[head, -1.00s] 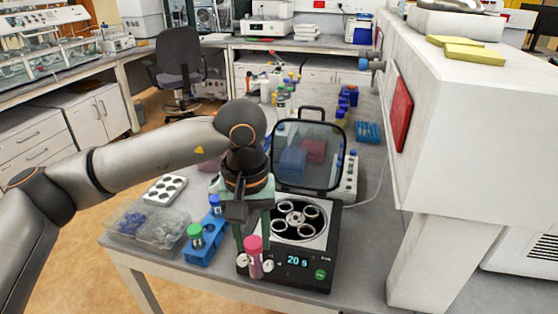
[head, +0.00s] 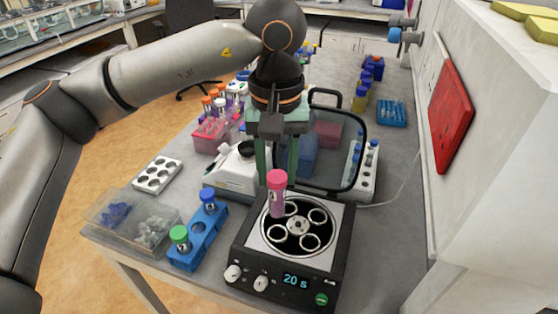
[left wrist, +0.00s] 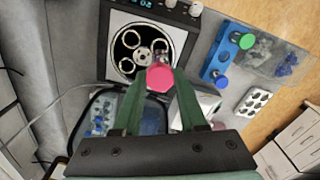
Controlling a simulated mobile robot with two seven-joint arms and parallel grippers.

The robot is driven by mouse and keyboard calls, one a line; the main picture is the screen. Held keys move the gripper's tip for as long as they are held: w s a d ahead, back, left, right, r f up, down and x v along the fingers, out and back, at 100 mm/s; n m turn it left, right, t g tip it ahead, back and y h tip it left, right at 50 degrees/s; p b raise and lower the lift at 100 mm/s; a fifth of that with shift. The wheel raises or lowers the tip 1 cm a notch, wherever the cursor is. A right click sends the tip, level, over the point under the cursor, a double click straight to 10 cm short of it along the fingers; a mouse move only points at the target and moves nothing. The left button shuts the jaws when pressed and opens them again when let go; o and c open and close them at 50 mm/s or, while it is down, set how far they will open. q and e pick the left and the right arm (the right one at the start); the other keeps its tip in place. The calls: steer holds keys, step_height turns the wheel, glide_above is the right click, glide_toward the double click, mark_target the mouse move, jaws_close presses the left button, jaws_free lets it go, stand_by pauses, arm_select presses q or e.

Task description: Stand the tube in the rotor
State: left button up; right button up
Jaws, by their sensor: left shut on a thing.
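The tube (head: 277,200) is upright, with a pink cap and a purplish see-through body. My left gripper (head: 277,172) is shut on it near the cap. The pink cap also shows between the fingers in the left wrist view (left wrist: 160,78). The tube's lower end is over the back-left part of the rotor (head: 298,226), beside or in front of a ringed hole. I cannot tell whether its tip has entered that hole. Other ringed holes of the rotor look empty. The rotor also shows in the left wrist view (left wrist: 144,52). My right gripper is out of view.
The black centrifuge (head: 335,262) has its see-through lid (head: 345,150) raised behind the rotor. A blue rack (head: 204,235) with green- and blue-capped tubes, a clear bin (head: 130,220) and a white plate (head: 158,175) stand left. A white device (head: 235,172) stands behind.

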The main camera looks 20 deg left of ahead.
mark_target(277, 207)
arm_select(q)
steer(key=shift+f, duration=0.3)
step_height(277, 207, down, 4)
steer(key=b, duration=0.3)
steer(key=shift+r, duration=0.2)
steer(key=shift+f+b, duration=0.55)
steer(key=shift+f, duration=0.1)
stand_by(0.4)
steer(key=shift+f+b, duration=0.5)
steer(key=shift+b, duration=0.1)
steer(key=shift+f, duration=0.35)
steer(key=shift+f+b, duration=0.85)
steer(key=shift+b, duration=0.15)
